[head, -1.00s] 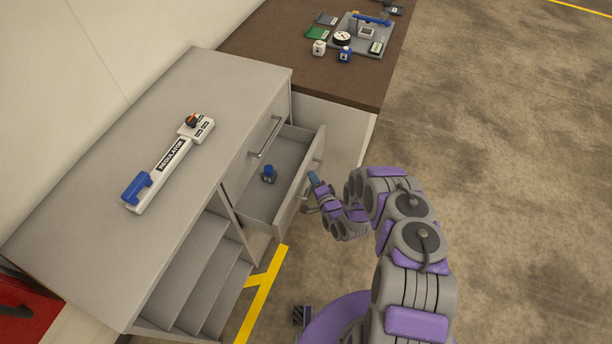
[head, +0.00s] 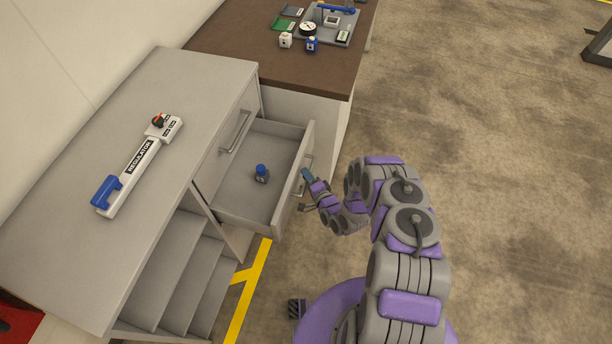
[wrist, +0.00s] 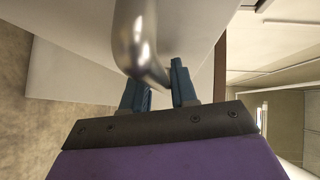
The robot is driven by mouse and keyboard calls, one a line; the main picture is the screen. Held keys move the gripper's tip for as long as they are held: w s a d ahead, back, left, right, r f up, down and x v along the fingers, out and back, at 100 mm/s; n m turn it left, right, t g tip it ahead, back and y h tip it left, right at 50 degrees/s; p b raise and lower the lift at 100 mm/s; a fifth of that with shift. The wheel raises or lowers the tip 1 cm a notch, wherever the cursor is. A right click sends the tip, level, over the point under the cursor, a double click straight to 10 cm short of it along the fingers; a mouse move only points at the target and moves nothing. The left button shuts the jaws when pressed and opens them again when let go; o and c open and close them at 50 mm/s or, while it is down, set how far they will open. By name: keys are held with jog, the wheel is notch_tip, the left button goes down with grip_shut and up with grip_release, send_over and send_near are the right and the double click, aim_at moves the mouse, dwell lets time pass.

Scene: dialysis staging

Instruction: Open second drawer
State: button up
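The second drawer (head: 225,205) of the grey cabinet stands well open, just below the closed top drawer (head: 237,122). A small blue-topped item (head: 261,173) stands inside it. My gripper (head: 308,178) is at the drawer's front, on the handle (head: 301,184). In the wrist view the metal handle (wrist: 138,40) runs down between the two blue fingers (wrist: 160,90), which look closed around it. The exact contact is partly hidden by the handle's bend.
A white regulator (head: 140,160) with a blue end lies on the cabinet top. Open shelves (head: 175,270) are below left. A brown table (head: 330,75) with a tray and small items adjoins the cabinet. The floor (head: 500,200) at right is clear.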

jog(key=shift+o, duration=1.3)
jog(key=shift+d, duration=0.35)
jog(key=shift+a+r, duration=0.1)
jog(key=shift+a, duration=0.2)
jog(key=shift+s, duration=0.25)
jog(key=p+v, duration=0.2)
jog(key=v, duration=1.5)
jog(key=shift+d, duration=0.35)
jog(key=shift+w+a, duration=0.1)
jog(key=shift+a, duration=0.05)
